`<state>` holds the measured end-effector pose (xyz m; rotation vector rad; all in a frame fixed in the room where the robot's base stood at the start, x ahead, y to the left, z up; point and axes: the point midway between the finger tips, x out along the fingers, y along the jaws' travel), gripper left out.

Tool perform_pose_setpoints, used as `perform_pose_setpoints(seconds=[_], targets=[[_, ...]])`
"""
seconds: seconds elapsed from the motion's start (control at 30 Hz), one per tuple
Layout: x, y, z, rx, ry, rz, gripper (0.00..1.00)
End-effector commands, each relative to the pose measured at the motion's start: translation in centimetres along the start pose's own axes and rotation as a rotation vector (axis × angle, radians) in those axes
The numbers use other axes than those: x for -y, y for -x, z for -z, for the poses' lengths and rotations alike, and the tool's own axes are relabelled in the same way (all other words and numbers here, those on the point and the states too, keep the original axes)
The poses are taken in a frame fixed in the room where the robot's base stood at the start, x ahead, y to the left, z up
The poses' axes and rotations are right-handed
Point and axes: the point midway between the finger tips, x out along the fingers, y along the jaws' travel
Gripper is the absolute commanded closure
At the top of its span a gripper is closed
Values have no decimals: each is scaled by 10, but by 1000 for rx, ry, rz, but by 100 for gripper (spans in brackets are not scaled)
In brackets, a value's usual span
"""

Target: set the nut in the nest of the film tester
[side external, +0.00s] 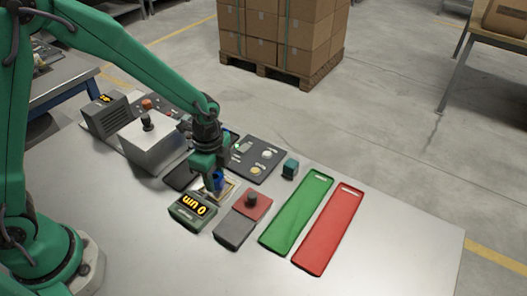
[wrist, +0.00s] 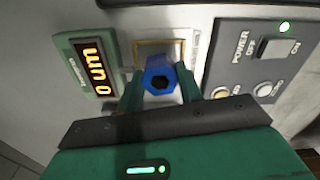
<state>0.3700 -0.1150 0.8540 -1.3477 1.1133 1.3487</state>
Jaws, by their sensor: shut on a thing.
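My gripper (wrist: 161,84) is shut on a blue hexagonal nut (wrist: 159,78), with one green finger on each side of it. The film tester (wrist: 92,66) is a green unit with a lit display reading "0 um". Its nest (wrist: 146,47), a pale square with a tan frame, lies beside the display, partly hidden behind the nut. I cannot tell whether the nut touches the nest.
A dark power panel (wrist: 240,50) with a lit green lamp stands right of the nest. The front table area is clear.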

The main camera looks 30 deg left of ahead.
Motion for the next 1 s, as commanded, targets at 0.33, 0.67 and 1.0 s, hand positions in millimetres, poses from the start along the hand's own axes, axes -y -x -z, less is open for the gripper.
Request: perform_pose_setpoints(seconds=[0.33,0.67,1.0], targets=[[0,-4,0,0,0,0,92],[0,-7,0,-1,0,1,92],[0,-11,0,0,0,1,92]])
